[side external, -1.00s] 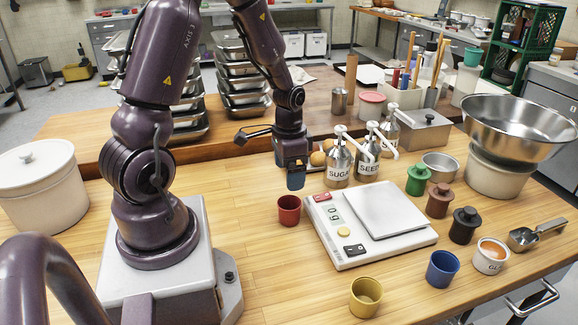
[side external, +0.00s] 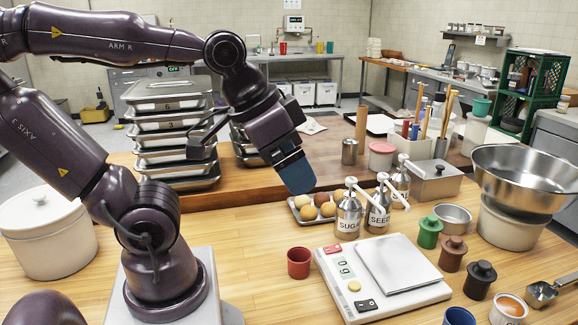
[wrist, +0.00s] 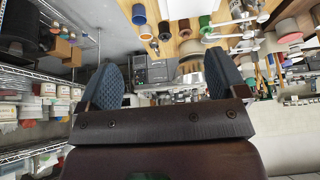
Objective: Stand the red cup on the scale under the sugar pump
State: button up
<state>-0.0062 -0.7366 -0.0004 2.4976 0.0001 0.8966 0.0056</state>
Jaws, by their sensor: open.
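The red cup (side external: 299,263) stands upright on the wooden table, just left of the white scale (side external: 435,292). The scale's square weighing plate (side external: 397,263) is bare. The sugar pump (side external: 349,217), a steel bottle labelled SUGAR, stands behind the scale's left back edge, with the seed pump (side external: 378,213) to its right. My gripper (side external: 298,180) is raised above the table, tilted down to the right, above and behind the red cup and apart from it. In the wrist view my gripper (wrist: 166,82) has its two blue fingers wide apart with nothing held between them.
A tray of eggs (side external: 318,208) lies left of the sugar pump. Lidded pots in green (side external: 429,232), brown (side external: 452,254) and black (side external: 480,280) line the scale's right. A blue cup (side external: 459,317) is at the front.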

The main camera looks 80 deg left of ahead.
jog(key=shift+s+r, duration=0.1)
dwell(0.3)
jog(key=n+g, duration=0.2)
jog(key=g, duration=0.4)
send_over(299, 264)
jog(key=s, duration=0.2)
notch_tip(299, 264, down, 19)
jog(key=f, duration=0.3)
jog(key=w+a+f+m, duration=0.1)
jog(key=f, duration=0.2)
jog(key=w+a+f+m, duration=0.1)
jog(key=f, duration=0.2)
jog(key=shift+f, duration=0.15)
jog(key=shift+w+a+f, duration=0.1)
jog(key=shift+w+f, duration=0.05)
jog(key=shift+f, duration=0.75)
jog(key=shift+w+a+f, duration=0.15)
jog(key=shift+f, duration=0.8)
jog(key=shift+w+a+f, duration=0.1)
jog(key=shift+w+f, duration=0.05)
jog(key=shift+f, duration=0.75)
jog(key=c, duration=1)
jog(key=shift+c, duration=0.2)
